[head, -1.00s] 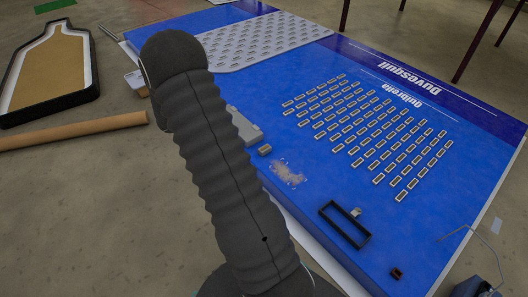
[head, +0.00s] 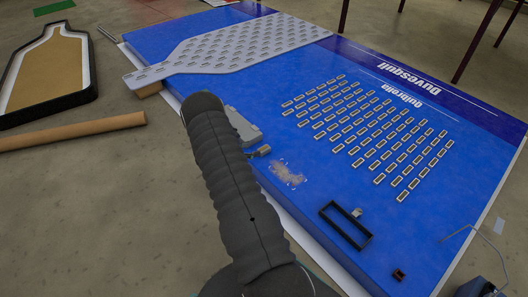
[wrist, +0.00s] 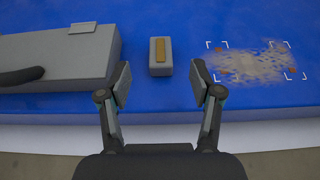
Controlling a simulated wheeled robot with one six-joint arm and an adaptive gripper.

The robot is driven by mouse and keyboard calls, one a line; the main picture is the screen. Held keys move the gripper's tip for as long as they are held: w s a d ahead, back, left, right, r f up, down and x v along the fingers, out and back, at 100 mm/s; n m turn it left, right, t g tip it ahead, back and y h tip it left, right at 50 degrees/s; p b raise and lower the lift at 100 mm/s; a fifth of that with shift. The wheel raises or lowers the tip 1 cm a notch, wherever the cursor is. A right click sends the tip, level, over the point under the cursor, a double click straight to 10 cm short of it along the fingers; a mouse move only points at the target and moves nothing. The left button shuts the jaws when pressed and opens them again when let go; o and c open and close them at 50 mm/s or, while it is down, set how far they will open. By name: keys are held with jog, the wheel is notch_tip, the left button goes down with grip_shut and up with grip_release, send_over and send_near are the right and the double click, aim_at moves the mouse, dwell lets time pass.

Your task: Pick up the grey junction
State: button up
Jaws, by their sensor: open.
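The grey junction (wrist: 160,69) is a small grey block with a tan strip on top. It sits on the blue panel (wrist: 190,20), near its edge. In the head view it is a small block (head: 264,150) just right of my arm. My gripper (wrist: 161,82) is open and empty. In the wrist view its two fingers stand left and right, with the junction centred between and just beyond the fingertips. No contact shows. In the head view my arm hides the gripper.
A larger grey box (wrist: 60,62) with a dark cable lies close left of the junction. A tan smudge (wrist: 255,63) with corner marks is to the right. A black frame (head: 345,225) and several small LED modules (head: 370,130) lie on the panel.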

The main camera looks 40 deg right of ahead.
aim_at(265, 148)
jog(key=shift+x, duration=1.55)
jog(key=shift+f+b+x, duration=0.2)
jog(key=shift+f+x, duration=0.05)
jog(key=shift+x, duration=1.05)
jog(key=shift+f+b+x, duration=0.2)
jog(key=shift+f+x, duration=0.05)
jog(key=shift+x, duration=1)
jog(key=shift+a, duration=0.25)
grip_shut()
